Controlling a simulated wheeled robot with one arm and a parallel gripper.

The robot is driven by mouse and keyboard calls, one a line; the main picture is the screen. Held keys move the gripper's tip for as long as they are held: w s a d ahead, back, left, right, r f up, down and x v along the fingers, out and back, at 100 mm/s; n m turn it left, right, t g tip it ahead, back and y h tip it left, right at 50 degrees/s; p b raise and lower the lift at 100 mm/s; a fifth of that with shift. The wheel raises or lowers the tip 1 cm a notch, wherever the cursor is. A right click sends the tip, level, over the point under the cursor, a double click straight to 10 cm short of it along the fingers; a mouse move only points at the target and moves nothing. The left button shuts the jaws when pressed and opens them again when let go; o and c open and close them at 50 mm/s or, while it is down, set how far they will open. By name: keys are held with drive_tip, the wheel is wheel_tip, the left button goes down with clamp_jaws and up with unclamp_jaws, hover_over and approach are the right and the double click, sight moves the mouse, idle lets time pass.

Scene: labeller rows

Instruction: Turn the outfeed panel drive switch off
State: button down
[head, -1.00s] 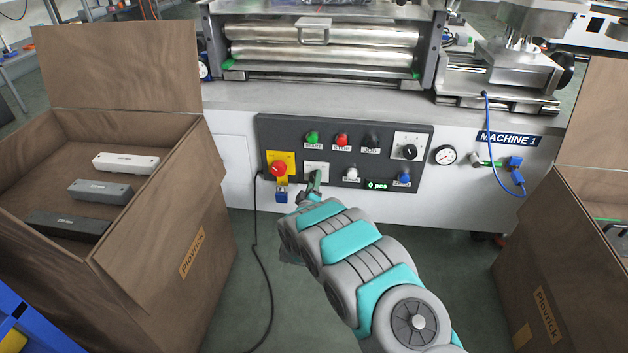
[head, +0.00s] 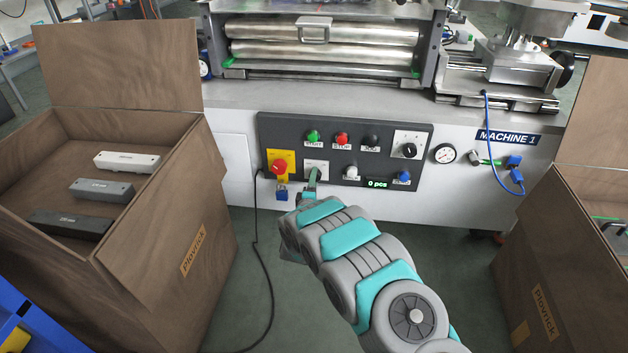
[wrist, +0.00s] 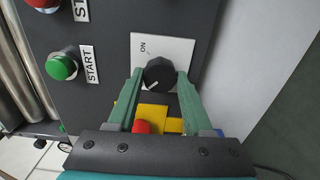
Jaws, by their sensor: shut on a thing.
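The drive switch is a black rotary knob (wrist: 159,70) on a white plate (wrist: 180,46), which also shows on the dark panel (head: 377,131) in the head view. An ON label is printed on the plate. The knob's white mark points to the lower left in the wrist view, away from ON. My gripper (wrist: 160,78) is shut on the knob, with one green finger on each side. In the head view my gripper (head: 312,182) reaches the plate from below and hides the knob.
A red emergency button on a yellow plate (head: 290,158) sits close left of my gripper. A green START button (head: 313,136) is above. A blue padlock (head: 282,192) hangs below the yellow plate. Brown boxes stand left (head: 205,240) and right (head: 530,270).

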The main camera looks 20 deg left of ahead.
drive_tip(key=shift+f, duration=0.1)
drive_tip(key=shift+c, duration=1.5)
unclamp_jaws()
drive_tip(key=shift+s, duration=0.15)
drive_tip(key=v, duration=0.7)
drive_tip(key=shift+s, duration=0.3)
drive_tip(key=shift+w+d, duration=0.1)
